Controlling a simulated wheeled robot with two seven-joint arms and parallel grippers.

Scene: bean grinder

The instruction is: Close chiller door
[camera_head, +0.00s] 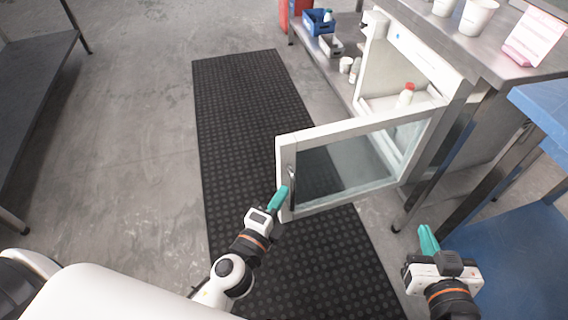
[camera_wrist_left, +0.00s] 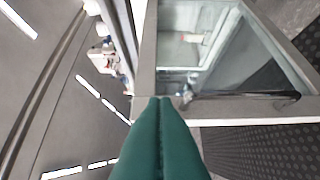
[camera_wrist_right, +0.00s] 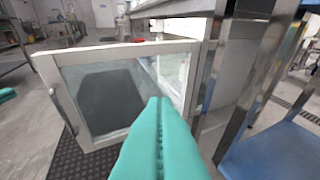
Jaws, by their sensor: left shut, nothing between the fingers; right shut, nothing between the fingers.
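The chiller (camera_head: 374,62) is a white cabinet under the steel counter at the right of the head view. Its glass door (camera_head: 345,163) stands wide open, swung out over the black mat, with its handle (camera_head: 292,186) at the free left end. My left gripper (camera_head: 277,199) is shut and empty, close beside that free edge near the handle; I cannot tell whether it touches. My right gripper (camera_head: 428,240) is shut and empty, in front of the door and to the right. The door also fills the left of the right wrist view (camera_wrist_right: 118,95). A bottle (camera_head: 405,95) stands inside the chiller.
A black mat (camera_head: 235,110) covers the floor beneath the door. A steel counter (camera_head: 470,52) with white cups (camera_head: 477,17) is above the chiller. A blue-topped table (camera_head: 540,110) stands at the right. Blue bins (camera_head: 320,22) are farther back.

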